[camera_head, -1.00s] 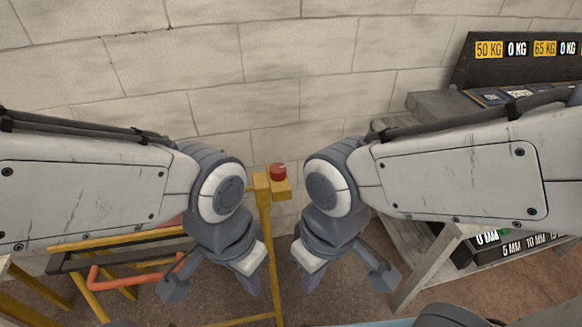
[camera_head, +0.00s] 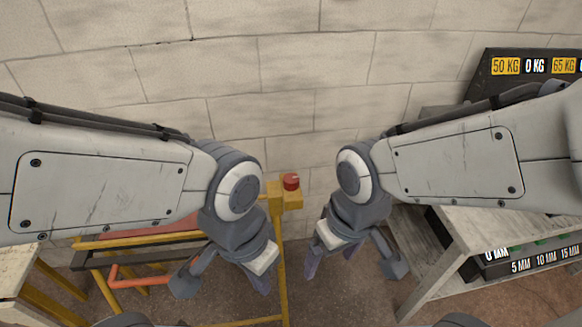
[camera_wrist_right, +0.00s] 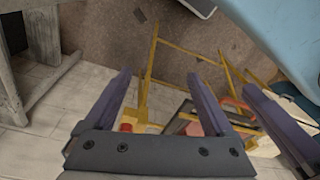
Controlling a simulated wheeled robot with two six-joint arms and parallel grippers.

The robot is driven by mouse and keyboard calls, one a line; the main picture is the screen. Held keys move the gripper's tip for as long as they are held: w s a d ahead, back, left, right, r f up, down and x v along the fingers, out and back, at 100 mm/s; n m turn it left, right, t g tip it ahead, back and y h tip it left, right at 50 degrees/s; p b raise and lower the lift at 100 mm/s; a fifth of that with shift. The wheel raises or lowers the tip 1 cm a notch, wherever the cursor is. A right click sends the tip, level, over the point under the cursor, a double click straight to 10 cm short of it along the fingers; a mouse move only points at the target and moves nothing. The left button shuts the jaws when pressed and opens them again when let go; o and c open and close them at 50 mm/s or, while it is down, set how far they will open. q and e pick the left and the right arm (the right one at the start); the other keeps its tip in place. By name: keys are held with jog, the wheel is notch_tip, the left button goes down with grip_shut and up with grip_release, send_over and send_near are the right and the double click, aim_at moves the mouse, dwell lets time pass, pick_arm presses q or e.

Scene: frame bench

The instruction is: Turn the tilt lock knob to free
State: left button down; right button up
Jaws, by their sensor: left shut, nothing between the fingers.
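A red knob (camera_head: 291,181) sits on top of a yellow post (camera_head: 278,235) of a yellow frame, between my two arms in the head view. I see no readable lock marking on the knob. My left gripper (camera_head: 265,287) is shut and empty, pointing down just left of the post. My right gripper (camera_head: 313,266) points down just right of the post. Its fingers (camera_wrist_right: 158,95) stand apart with nothing held between them. Neither gripper touches the knob.
An orange-red bar (camera_head: 140,282) and yellow rails lie low at the left. A wooden table (camera_head: 18,275) stands at the far left. A grey bench (camera_head: 490,228) with weight and millimetre signs is at the right. A block wall (camera_head: 300,80) is close behind.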

jog(key=w+d+r+m+t+p, duration=0.1)
jog(key=w+d+r+m+p, duration=0.4)
jog(key=w+d+r+p, duration=0.3)
jog(key=m+g+h+p, duration=0.1)
jog(key=m+g+p, duration=0.1)
jog(key=m, duration=2.2)
send_over(291, 178)
notch_tip(291, 178, down, 12)
notch_tip(291, 178, down, 8)
jog(key=p, duration=0.2)
jog(key=shift+r+p, duration=0.15)
jog(key=shift+p, duration=0.2)
pick_arm(q)
notch_tip(291, 178, up, 16)
jog(key=shift+f, duration=0.25)
pick_arm(e)
jog(key=shift+f, duration=0.75)
